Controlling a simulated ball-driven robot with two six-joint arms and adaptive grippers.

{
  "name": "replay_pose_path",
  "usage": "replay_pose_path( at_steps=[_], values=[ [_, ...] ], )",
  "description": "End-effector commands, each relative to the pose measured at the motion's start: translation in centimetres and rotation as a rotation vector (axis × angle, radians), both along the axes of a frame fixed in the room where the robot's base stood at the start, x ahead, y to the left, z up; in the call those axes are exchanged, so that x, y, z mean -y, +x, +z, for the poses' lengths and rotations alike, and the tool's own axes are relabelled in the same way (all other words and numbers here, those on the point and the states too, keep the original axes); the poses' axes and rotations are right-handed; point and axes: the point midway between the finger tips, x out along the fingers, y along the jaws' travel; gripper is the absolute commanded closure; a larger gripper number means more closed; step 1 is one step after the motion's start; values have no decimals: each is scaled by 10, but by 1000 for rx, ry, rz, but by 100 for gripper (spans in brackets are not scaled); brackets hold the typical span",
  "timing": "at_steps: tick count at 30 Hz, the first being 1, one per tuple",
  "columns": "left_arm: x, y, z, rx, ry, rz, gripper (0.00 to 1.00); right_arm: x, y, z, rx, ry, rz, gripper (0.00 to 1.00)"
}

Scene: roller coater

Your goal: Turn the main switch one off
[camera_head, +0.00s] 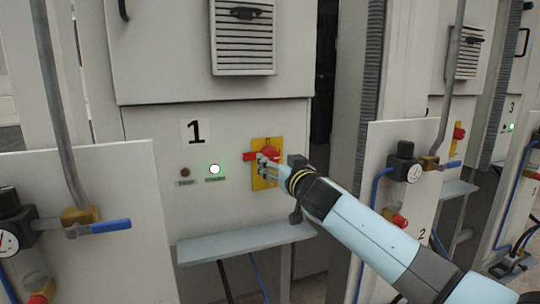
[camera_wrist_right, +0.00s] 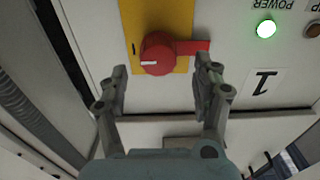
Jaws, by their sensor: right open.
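The main switch one is a red rotary knob (camera_wrist_right: 157,58) on a yellow plate (camera_head: 257,180), on the cabinet front beside the label 1 (camera_head: 196,131). In the head view the red knob (camera_head: 270,152) is partly covered by my right gripper (camera_head: 268,165). In the right wrist view my right gripper (camera_wrist_right: 162,80) is open, its two fingers apart on either side of the knob's lower part, with nothing held. I cannot tell if they touch it. A red tab sticks out sideways from the knob. The green power lamp (camera_head: 214,169) is lit. My left gripper is not in view.
A grey shelf (camera_head: 245,243) juts out below the switch. A panel with a blue-handled valve (camera_head: 110,227) and a gauge stands at the left front. A second panel with a gauge (camera_head: 414,174) stands to the right. Other cabinets, labelled 2 and 3, continue rightward.

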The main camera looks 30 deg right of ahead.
Motion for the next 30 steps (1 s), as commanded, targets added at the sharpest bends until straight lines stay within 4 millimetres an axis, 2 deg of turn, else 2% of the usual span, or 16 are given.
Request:
replay_pose_path(
  at_steps=[3,7,19,30],
  values=[
    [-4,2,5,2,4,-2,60,5,20,1,-1,1,-1,34],
    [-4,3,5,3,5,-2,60,8,34,0,-1,0,-1,34],
    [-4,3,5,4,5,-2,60,10,41,-2,-2,0,0,35],
    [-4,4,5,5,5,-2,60,10,41,-1,-2,0,0,84]
  ],
)
